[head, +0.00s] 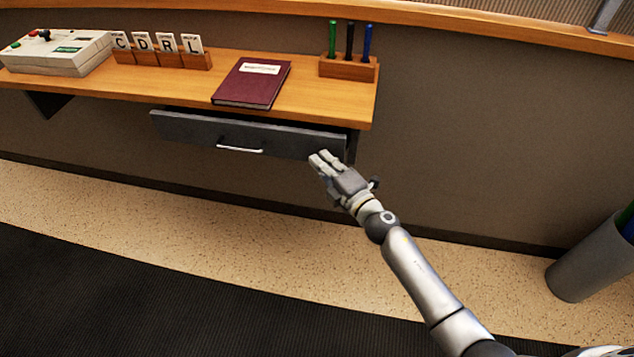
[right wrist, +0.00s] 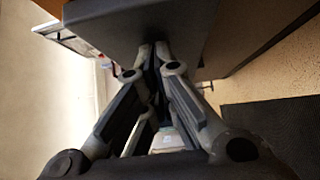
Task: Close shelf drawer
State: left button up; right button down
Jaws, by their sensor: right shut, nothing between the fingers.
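The dark grey shelf drawer (head: 190,132) hangs under the wooden shelf (head: 310,100) and stands partly open, its front out past the shelf edge. Its silver handle (head: 240,149) is at the middle of the front. My right gripper (head: 323,159) is shut and empty at the right end of the drawer front. In the right wrist view the fingertips (right wrist: 155,48) are up close to the dark drawer (right wrist: 190,18); I cannot tell whether they touch it. My left gripper is not in view.
On the shelf are a maroon book (head: 245,88), a pen holder (head: 347,68) with pens, lettered cards (head: 165,44) in a rack and a white control box (head: 60,55). A grey bin (head: 590,265) stands at the right. The floor below the drawer is clear.

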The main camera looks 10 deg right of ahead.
aim_at(333, 151)
jog(key=w, duration=0.1)
jog(key=w+d, duration=0.1)
jog(key=w, duration=0.1)
jog(key=w+b, duration=0.1)
jog(key=shift+w+d+f, duration=0.1)
jog(key=shift+w+d, duration=0.1)
jog(key=shift+d, duration=0.05)
jog(key=shift+w+d+r, duration=0.15)
jog(key=shift+r, duration=0.05)
jog(key=shift+d+r, duration=0.1)
